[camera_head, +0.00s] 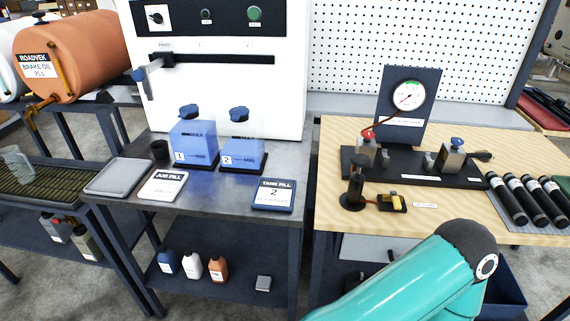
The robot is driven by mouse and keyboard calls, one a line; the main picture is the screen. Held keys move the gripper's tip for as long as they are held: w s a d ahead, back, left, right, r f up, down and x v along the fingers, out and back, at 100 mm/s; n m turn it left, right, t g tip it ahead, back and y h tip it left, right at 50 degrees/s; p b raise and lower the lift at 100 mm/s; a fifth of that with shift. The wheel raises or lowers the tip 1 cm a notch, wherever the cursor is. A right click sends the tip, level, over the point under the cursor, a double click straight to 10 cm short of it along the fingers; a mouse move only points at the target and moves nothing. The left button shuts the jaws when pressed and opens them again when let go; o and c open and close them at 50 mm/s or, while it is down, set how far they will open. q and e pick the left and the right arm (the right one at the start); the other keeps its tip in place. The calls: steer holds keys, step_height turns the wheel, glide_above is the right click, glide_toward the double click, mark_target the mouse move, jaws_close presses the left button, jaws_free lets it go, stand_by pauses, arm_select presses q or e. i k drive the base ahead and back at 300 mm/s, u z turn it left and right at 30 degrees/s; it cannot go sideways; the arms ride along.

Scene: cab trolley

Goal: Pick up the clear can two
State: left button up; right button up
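The clear can two (244,152) stands upright on a dark base on the grey metal table, labelled 2. It holds blue liquid and has a blue cap. A similar clear can one (195,142), labelled 1, stands on its own base just to the left. Neither gripper shows in the head view. Only a teal link of one of my arms comes in at the bottom right, well apart from the cans.
On the metal table (225,191) lie a grey tray (119,176), a white card (163,186) and a blue tank fill card (273,194) marked 2. A white cabinet (223,97) rises behind the cans. A wooden bench (448,218) with a gauge (408,97) is right.

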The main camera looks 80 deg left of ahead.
mark_target(81, 236)
steer(key=u, duration=0.1)
steer(key=i, duration=0.25)
steer(key=u, duration=2.7)
steer(key=i, duration=0.2)
steer(key=u, duration=1.55)
steer(key=k, duration=0.7)
steer(key=u, duration=0.25)
steer(key=i, duration=0.65)
steer(key=z, duration=0.25)
